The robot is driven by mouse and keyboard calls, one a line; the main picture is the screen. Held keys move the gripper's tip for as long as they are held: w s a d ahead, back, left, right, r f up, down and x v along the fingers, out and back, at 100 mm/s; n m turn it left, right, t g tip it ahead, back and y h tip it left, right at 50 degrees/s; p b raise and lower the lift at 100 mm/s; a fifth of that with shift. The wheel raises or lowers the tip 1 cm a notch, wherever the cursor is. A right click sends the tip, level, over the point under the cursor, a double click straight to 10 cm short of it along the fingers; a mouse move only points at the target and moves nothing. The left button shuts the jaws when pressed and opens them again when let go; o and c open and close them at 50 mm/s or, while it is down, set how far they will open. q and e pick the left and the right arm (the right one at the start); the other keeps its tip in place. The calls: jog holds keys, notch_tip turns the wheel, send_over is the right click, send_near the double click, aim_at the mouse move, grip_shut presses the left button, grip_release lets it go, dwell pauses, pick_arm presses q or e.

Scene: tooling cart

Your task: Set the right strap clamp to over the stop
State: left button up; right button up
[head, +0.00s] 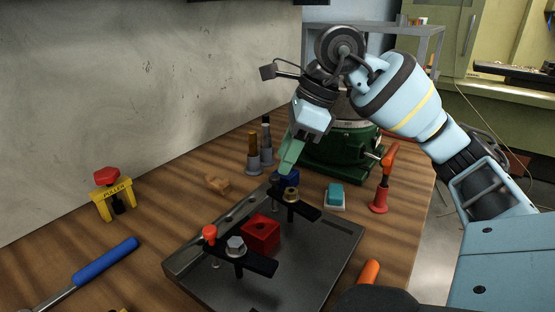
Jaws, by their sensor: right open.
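A dark fixture plate (325,257) lies on the wooden bench. The right strap clamp (308,210), a black bar with a brass-coloured nut, sits at its far right part. A blue piece (289,175) stands at that bar's far end; whether it touches the bar I cannot tell. A second black strap clamp (257,263) with a silver hex nut lies nearer, its left end by an orange-topped pin (210,233). Which part is the stop is unclear. My right gripper (290,158) is open, pointing down just above the blue piece. My left gripper is out of view.
A red block (261,234) sits between the clamps. A green machine base (340,158), a teal-topped box (335,196) and a red-handled tool (383,185) stand beyond.

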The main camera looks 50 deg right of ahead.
aim_at(275, 177)
jog(key=x, duration=0.2)
jog(key=shift+f, duration=0.25)
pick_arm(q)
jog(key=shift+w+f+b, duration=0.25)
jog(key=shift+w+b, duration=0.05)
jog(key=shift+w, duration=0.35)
pick_arm(e)
jog(key=shift+w+a+f, duration=0.25)
jog(key=shift+w+f, duration=0.05)
jog(key=shift+f, duration=0.3)
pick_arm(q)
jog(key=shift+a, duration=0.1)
pick_arm(e)
jog(key=shift+c, duration=0.3)
grip_shut()
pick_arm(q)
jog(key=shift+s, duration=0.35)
